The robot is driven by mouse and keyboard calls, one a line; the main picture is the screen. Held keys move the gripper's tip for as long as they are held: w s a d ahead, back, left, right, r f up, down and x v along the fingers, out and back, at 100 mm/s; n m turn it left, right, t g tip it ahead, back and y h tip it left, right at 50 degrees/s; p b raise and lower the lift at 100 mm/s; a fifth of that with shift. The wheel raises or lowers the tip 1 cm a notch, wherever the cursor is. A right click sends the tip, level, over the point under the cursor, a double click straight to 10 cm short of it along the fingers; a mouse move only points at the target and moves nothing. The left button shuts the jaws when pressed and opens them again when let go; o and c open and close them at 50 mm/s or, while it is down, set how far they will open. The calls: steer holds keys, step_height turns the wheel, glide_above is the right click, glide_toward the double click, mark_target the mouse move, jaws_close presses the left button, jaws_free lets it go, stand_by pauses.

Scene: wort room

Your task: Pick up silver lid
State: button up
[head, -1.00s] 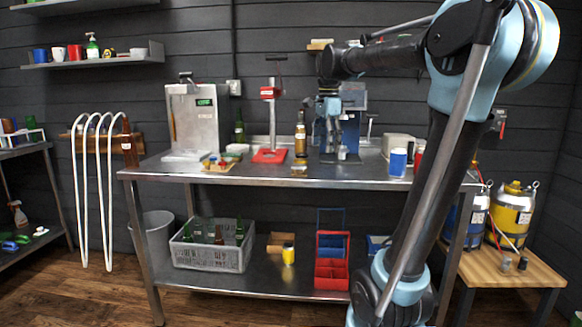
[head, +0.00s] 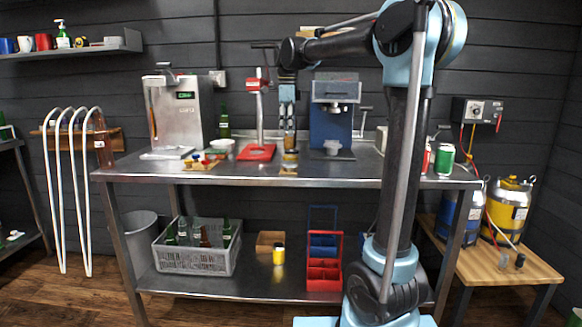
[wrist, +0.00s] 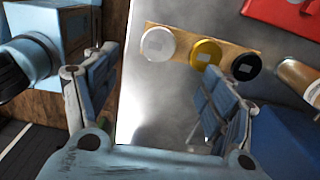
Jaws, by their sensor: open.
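The silver lid (wrist: 158,44) lies flat on a narrow wooden board (wrist: 180,38), at one end of a row with a gold lid (wrist: 205,54) and a black lid (wrist: 246,66). My gripper (wrist: 152,100) is open and empty, with its fingers spread wide. In the wrist view the silver lid shows beyond the fingertips, and the right finger comes close to the gold lid. In the head view my gripper (head: 289,125) hangs above the bench by the small lid board (head: 288,170), near its front edge. The silver lid is too small to tell there.
The red press (head: 257,152) is to the left and a blue machine (head: 335,112) to the right.

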mark_target(287, 163)
step_height(287, 163, down, 11)
steer(key=shift+f, duration=0.1)
stand_by(0.6)
steer(key=shift+c, duration=0.2)
steer(key=c, duration=0.7)
